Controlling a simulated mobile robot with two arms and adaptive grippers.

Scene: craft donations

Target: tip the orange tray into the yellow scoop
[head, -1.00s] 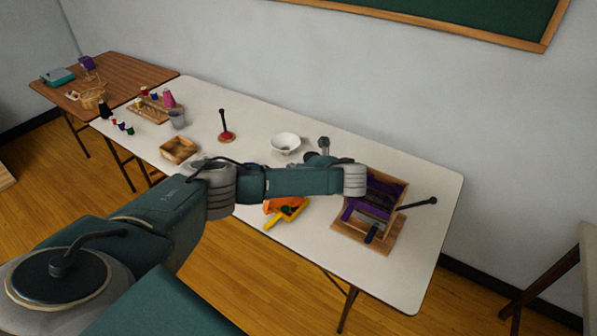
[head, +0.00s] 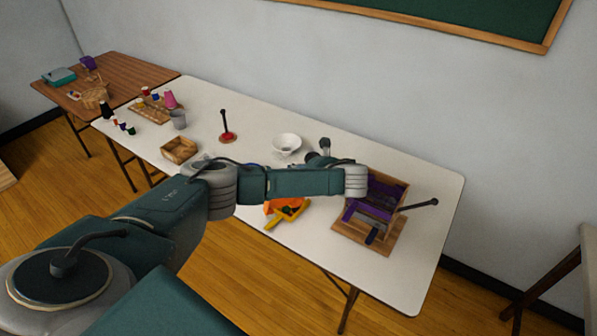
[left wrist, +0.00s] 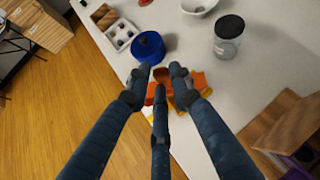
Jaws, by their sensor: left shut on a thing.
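The orange tray (head: 281,205) shows partly below my left forearm in the head view, close above the yellow scoop (head: 272,222). The scoop's handle points toward the table's front edge, and small dark bits show by its pan. In the left wrist view my left gripper (left wrist: 160,78) is shut on the orange tray (left wrist: 198,81), which sits between and beyond the fingers. A little of the yellow scoop (left wrist: 149,116) shows under it. I cannot tell the tray's exact tilt or whether it touches the scoop. My right gripper is not in view.
A blue round container (left wrist: 148,47), a dark-lidded jar (left wrist: 228,36) and a white bowl (head: 287,144) stand nearby. A wooden box with purple pieces (head: 393,240) is to the right. A red-based post (head: 226,136) and a wooden tray (head: 180,151) are left.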

